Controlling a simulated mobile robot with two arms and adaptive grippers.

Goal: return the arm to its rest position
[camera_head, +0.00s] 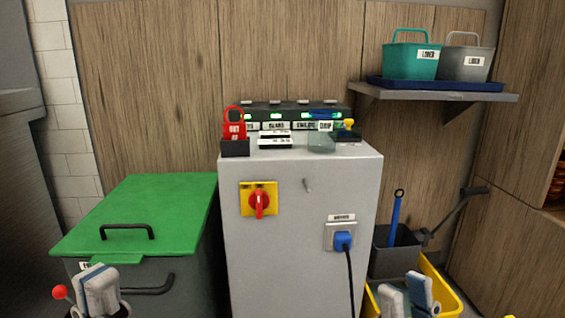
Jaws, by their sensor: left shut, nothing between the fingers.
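My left gripper (98,280) is low at the left, in front of the green-lidded bin (150,205). Its fingers are together with nothing between them. My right gripper (408,292) is at the bottom edge, right of the grey cabinet (285,215) and in front of the yellow bucket (447,290). Two finger parts show, but I cannot tell whether it is open or shut. Most of both arms is out of view below.
The cabinet has a red rotary switch (259,201) on a yellow plate and a blue plug (343,241) with a black cable. A shelf (440,93) holds a teal bucket (410,60) and a grey bucket (463,64).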

